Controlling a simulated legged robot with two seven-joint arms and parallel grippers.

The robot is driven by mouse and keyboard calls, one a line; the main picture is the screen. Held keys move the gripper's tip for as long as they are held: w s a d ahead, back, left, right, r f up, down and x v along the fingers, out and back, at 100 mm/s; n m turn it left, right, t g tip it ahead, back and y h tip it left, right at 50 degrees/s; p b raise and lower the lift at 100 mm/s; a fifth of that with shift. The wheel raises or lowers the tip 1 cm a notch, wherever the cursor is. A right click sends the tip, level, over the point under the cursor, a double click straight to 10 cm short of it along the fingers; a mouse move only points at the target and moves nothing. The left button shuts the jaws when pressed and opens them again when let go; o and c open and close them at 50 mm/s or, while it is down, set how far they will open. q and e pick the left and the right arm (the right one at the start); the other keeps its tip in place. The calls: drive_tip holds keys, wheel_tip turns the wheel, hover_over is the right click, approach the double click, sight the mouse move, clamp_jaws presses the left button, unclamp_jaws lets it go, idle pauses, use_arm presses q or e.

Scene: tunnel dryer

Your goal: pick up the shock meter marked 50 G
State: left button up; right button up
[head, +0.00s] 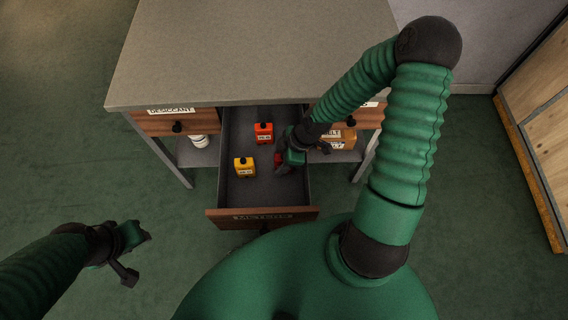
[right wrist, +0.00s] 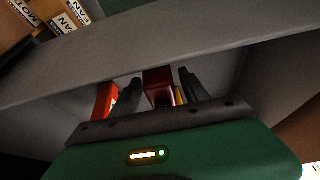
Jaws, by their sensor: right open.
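Three small box-shaped meters stand in the open drawer: an orange-red one (head: 263,132), a yellow one (head: 244,167) and a dark red one (head: 278,160). Their markings are too small to read, so I cannot tell which is marked 50 G. My right gripper (head: 284,163) is in the drawer at the dark red meter and partly hides it. In the right wrist view the dark red meter (right wrist: 158,84) lies between the two open fingers (right wrist: 160,92), with the orange-red meter (right wrist: 103,100) outside them. My left gripper (head: 134,254) is open and empty over the floor.
The drawer front (head: 262,217) is labelled METERS and stands pulled out from under a grey worktop (head: 250,50). A closed drawer marked DESICCANT (head: 155,122) is on the left. Labelled cardboard boxes (head: 340,138) stand on the shelf right of the drawer.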

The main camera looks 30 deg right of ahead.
drive_tip(key=shift+s+a+r, duration=0.1)
drive_tip(key=shift+a+r, duration=0.05)
drive_tip(key=shift+r, duration=0.05)
drive_tip(key=shift+c, duration=1.2)
clamp_jaws()
